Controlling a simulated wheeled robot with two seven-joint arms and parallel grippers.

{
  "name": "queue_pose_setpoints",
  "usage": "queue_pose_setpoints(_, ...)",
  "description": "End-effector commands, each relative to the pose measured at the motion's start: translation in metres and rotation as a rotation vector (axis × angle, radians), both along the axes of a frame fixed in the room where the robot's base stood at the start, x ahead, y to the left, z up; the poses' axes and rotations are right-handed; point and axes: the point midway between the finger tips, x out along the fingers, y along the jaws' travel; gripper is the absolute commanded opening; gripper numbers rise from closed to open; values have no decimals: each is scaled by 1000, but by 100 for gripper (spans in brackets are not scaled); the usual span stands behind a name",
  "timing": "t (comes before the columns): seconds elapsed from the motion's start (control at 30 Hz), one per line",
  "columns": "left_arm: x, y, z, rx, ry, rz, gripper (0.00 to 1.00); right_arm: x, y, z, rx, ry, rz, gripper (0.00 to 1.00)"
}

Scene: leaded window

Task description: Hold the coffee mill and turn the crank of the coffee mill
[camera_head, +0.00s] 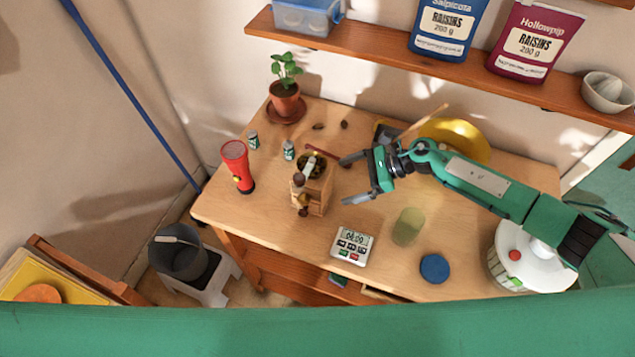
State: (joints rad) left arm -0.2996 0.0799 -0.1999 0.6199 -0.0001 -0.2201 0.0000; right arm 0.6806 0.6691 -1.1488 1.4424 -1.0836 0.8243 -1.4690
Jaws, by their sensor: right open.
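The coffee mill (320,192) is a small wooden box standing upright near the middle of the table, with a dark opening on top. Whether a fingertip touches the crank, I cannot tell. My left gripper is not in view.
Left of the mill are a red flashlight (236,166), two batteries and a potted plant (285,92). A yellow bowl (462,138) lies behind my right arm. A shelf (385,50) runs above.

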Motion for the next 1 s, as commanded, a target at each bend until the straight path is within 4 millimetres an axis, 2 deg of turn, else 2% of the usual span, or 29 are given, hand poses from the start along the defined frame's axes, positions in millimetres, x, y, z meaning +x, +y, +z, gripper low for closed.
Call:
queue_pose_setpoints(0.17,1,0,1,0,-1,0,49,-2,10,-8,-4,-1,5,100)
queue_pose_setpoints(0.53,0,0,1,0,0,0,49,-2,57,-33,-3,-1,5,100)
queue_pose_setpoints(0.6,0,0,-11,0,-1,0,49,-2,65,-42,-3,-3,5,100)
queue_pose_setpoints(0.7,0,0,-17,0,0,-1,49,-2,74,-46,-3,-2,5,100)
queue_pose_setpoints(1.0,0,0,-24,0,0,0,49,-2,87,-51,-4,0,4,100)
